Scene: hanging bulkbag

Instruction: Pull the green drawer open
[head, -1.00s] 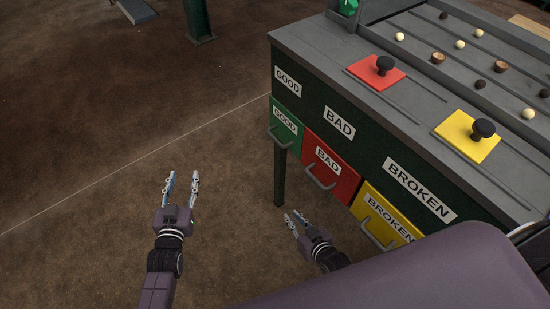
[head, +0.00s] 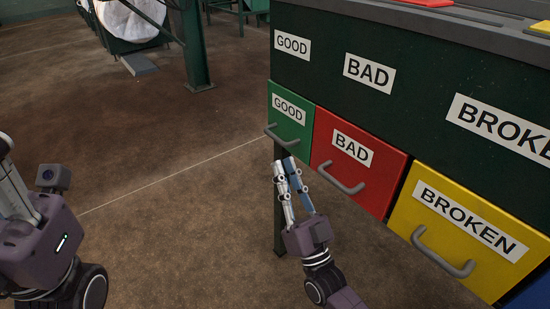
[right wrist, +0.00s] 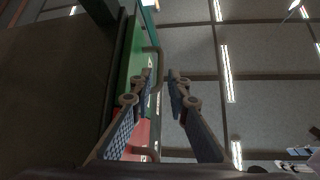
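The green drawer (head: 290,122), labelled GOOD, is at the left end of the drawer row, its front in line with the red one. Its grey bar handle (head: 283,138) runs along its lower front. My right gripper (head: 286,163) is just below this handle, fingers pointing up, empty. In the right wrist view its fingers (right wrist: 160,75) are apart, with the green drawer (right wrist: 133,60) at left and the handle (right wrist: 158,62) near the fingertips; contact cannot be told. My left gripper (head: 8,175) is at the left edge, partly cut off, far from the drawer.
The red BAD drawer (head: 354,168) and yellow BROKEN drawer (head: 465,235) sit to the right, with handles. A dark green cabinet (head: 330,105) stands above them. A green post (head: 190,45) and white bag (head: 132,18) are behind. The floor at left is clear.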

